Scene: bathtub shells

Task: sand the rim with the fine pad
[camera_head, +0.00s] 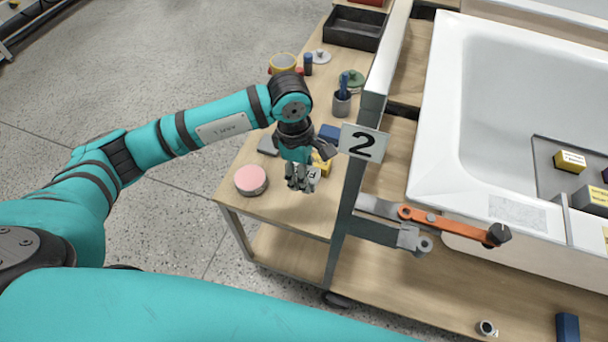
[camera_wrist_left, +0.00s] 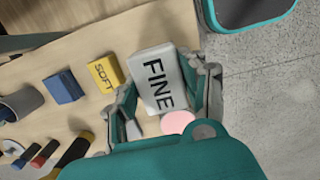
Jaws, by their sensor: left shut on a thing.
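The fine pad (camera_wrist_left: 157,78) is a pale grey block lettered FINE in the left wrist view. My left gripper (camera_wrist_left: 165,100) is shut on it, with fingers on both sides. In the head view my left gripper (camera_head: 302,182) is over the wooden side table, and the pad is mostly hidden by it. I cannot tell whether the pad touches the table. The white bathtub shell's rim (camera_head: 437,110) is to the right, apart from the gripper. A grey speckled patch (camera_head: 517,212) shows on the rim's near side. My right gripper is not in view.
A post with a "2" sign (camera_head: 362,143) stands between gripper and tub. An orange-handled clamp (camera_head: 440,222) sticks out below the rim. The table holds a pink round pad (camera_head: 251,180), a yellow SOFT block (camera_wrist_left: 104,72), a blue block (camera_wrist_left: 63,87) and a cup (camera_head: 342,102).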

